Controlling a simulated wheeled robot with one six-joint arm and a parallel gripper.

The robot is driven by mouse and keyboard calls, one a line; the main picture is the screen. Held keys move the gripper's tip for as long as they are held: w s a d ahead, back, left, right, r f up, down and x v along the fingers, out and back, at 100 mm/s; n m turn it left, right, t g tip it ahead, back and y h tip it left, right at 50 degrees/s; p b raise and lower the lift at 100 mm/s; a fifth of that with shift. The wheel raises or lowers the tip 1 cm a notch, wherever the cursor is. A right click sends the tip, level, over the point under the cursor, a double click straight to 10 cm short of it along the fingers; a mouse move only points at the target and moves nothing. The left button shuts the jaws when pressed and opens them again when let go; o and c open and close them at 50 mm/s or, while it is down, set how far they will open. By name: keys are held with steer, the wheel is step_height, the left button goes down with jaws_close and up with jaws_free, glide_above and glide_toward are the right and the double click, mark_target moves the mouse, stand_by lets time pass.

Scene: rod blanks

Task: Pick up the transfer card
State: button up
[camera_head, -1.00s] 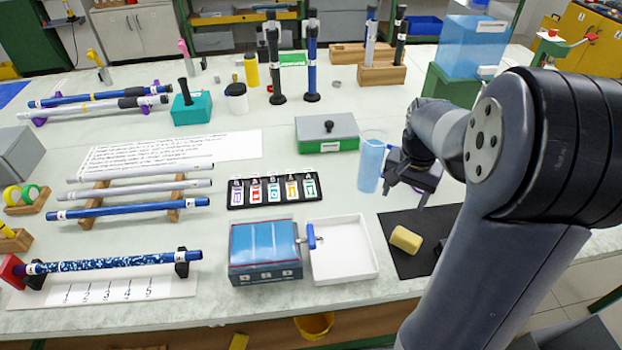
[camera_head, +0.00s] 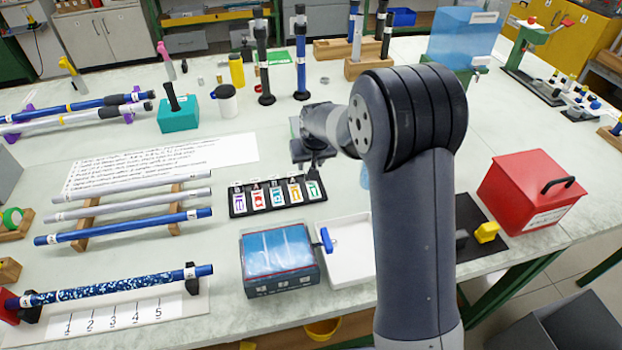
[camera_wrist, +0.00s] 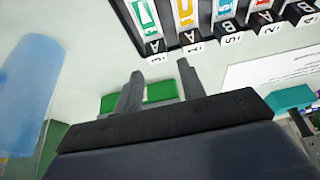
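A black rack (camera_head: 236,211) holds several white cards with coloured marks. One has a green mark (camera_head: 314,190), one an orange mark (camera_head: 295,193). The frames do not show which card is the transfer card. In the wrist view, the rack (camera_wrist: 130,30) is at the top, with letter and number labels at the card slots. My gripper (camera_head: 312,160) hangs just behind the rack's right end, above the table. In the wrist view, my gripper (camera_wrist: 158,82) has its two fingers apart with nothing held between them. The fingers point towards the rack but do not touch it.
In front of the rack are a blue-topped box (camera_head: 278,250) and white tray (camera_head: 350,265). Rods on wooden supports (camera_head: 125,237) lie left; a red box (camera_head: 530,190) is right.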

mark_target(313, 183)
steer(key=shift+d+p+x, duration=0.1)
steer(key=shift+p+x, duration=0.2)
steer(key=shift+x, duration=1.1)
steer(key=shift+d+p+x, duration=0.15)
steer(key=shift+p+x, duration=0.1)
steer(key=shift+x, duration=1.1)
steer(key=shift+w+r, duration=0.1)
